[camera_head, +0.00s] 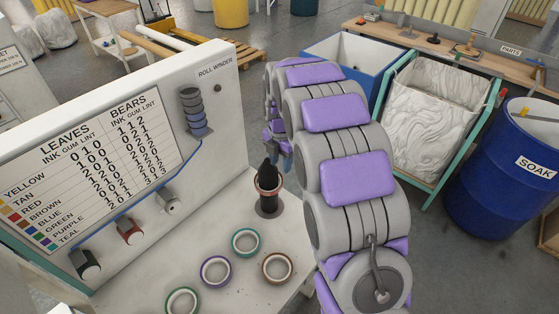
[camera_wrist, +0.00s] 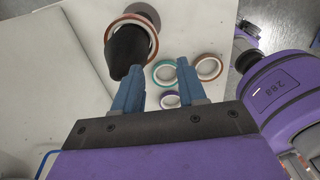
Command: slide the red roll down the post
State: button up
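A black post (camera_head: 267,205) stands on a dark round base on the white bench. The red roll (camera_head: 279,184) is around the post, partway up, with the tapered black tip above it. In the wrist view the roll (camera_wrist: 154,32) encircles the post (camera_wrist: 125,50). My gripper (camera_wrist: 157,68) is open, its two blue fingers apart with nothing between them. The left finger is close to the post tip in the picture; I cannot tell whether they touch. In the head view my gripper (camera_head: 280,150) is partly hidden by my arm, behind and above the post.
Teal (camera_head: 234,247), purple (camera_head: 203,278), brown (camera_head: 265,273) and green (camera_head: 168,307) rolls lie on the bench in front of the post. An upright panel (camera_head: 225,130) with a chart and knobs borders the bench at left. A blue drum (camera_head: 485,190) stands at right.

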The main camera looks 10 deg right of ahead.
jog(key=shift+d, duration=0.15)
notch_tip(320, 180, up, 17)
jog(key=p, duration=0.1)
jog(key=shift+r+p, duration=0.15)
jog(key=shift+p, duration=0.15)
dwell(1.1)
